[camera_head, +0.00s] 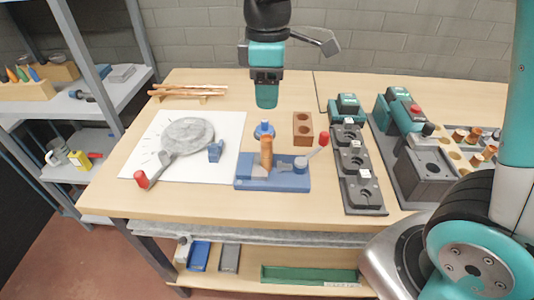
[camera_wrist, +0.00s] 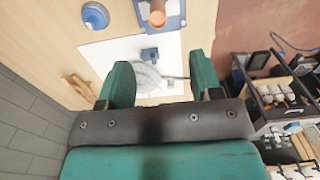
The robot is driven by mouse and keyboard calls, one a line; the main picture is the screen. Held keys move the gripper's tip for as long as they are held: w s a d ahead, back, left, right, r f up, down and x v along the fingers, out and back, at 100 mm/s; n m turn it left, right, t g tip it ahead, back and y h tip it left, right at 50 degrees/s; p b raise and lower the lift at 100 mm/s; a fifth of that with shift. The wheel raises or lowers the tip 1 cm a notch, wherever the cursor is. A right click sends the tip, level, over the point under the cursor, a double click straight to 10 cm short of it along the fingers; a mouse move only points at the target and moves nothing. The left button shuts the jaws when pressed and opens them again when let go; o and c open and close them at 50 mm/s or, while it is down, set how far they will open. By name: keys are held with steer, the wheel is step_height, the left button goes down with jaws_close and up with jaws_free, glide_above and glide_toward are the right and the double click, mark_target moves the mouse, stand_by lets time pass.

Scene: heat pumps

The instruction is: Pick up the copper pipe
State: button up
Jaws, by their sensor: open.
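Thin copper-coloured pipes (camera_head: 188,92) lie side by side on a low rack at the back left of the table. They also show at the left of the wrist view (camera_wrist: 79,89). I cannot tell which one is the task's copper pipe. A short upright copper-coloured cylinder (camera_head: 266,150) stands at the blue fixture (camera_head: 290,178) and shows at the top of the wrist view (camera_wrist: 157,16). My gripper (camera_head: 266,103) hangs above the back middle of the table, right of the pipes and apart from them. In the wrist view its two fingers (camera_wrist: 161,80) are spread with nothing held between them.
A white sheet (camera_head: 225,130) bears a grey round disc (camera_head: 188,134) and a small blue block (camera_head: 215,151). A brown block with holes (camera_head: 303,128) and dark fixtures (camera_head: 357,165) stand to the right. A shelf (camera_head: 115,90) stands left; a brick wall is behind.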

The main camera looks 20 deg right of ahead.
mark_target(267, 138)
step_height(267, 138, down, 10)
steer(key=shift+r+p, duration=0.1)
steer(key=shift+p, duration=0.25)
steer(key=f+p, duration=0.1)
steer(key=f, duration=0.4)
steer(key=shift+w, duration=0.2)
steer(key=c, duration=1)
step_height(267, 138, up, 20)
steer(key=b, duration=0.1)
